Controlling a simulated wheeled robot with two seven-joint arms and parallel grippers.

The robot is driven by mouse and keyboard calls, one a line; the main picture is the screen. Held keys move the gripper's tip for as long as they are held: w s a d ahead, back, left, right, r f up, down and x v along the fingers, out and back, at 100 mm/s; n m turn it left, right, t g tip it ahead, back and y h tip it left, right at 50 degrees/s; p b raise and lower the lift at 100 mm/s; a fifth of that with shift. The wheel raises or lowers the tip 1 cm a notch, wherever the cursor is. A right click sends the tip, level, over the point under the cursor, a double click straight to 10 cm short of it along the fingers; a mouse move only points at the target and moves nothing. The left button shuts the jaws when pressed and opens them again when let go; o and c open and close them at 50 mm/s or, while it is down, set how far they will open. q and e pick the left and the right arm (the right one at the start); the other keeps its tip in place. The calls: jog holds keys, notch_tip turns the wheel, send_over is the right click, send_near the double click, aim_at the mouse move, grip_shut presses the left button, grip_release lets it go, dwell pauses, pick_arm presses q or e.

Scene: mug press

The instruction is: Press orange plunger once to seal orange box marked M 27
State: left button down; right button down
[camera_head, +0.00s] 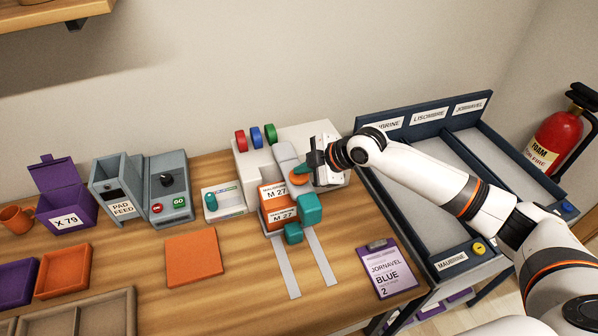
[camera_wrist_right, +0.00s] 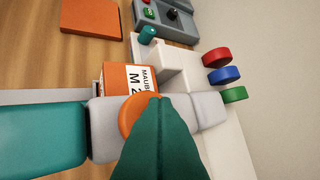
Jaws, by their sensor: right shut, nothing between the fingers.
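The orange box (camera_head: 276,213) has white labels reading M 27. It sits in the white press (camera_head: 331,136), with teal blocks (camera_head: 310,208) at its side and front. The orange plunger (camera_head: 297,179) is a round cap just above and behind the box. My right gripper (camera_head: 309,168) is at the plunger, its fingers closed together. In the right wrist view the shut teal fingers (camera_wrist_right: 160,110) overlap the orange plunger (camera_wrist_right: 129,115) and hide part of it. Whether they touch it is unclear. The box (camera_wrist_right: 117,78) shows beside it. My left gripper is not in view.
Red, blue and green knobs (camera_head: 255,136) stand on the press. A clipboard (camera_head: 385,268) lies front right, beside dark sorting chutes (camera_head: 430,190).

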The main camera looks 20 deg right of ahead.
jog(key=shift+s+f+b, duration=0.35)
jog(key=shift+f, duration=0.55)
dwell(0.5)
jog(key=shift+w+r+p, duration=0.3)
jog(key=shift+r+p, duration=0.55)
jog(key=shift+r, duration=0.05)
jog(key=shift+r+p, duration=0.3)
jog(key=shift+r, duration=0.35)
jog(key=shift+w+r, duration=0.1)
jog(key=shift+r, duration=0.1)
notch_tip(320, 180, up, 5)
jog(key=p, duration=0.4)
jog(key=shift+f+p, duration=0.1)
jog(key=shift+p, duration=0.2)
jog(key=shift+f, duration=0.1)
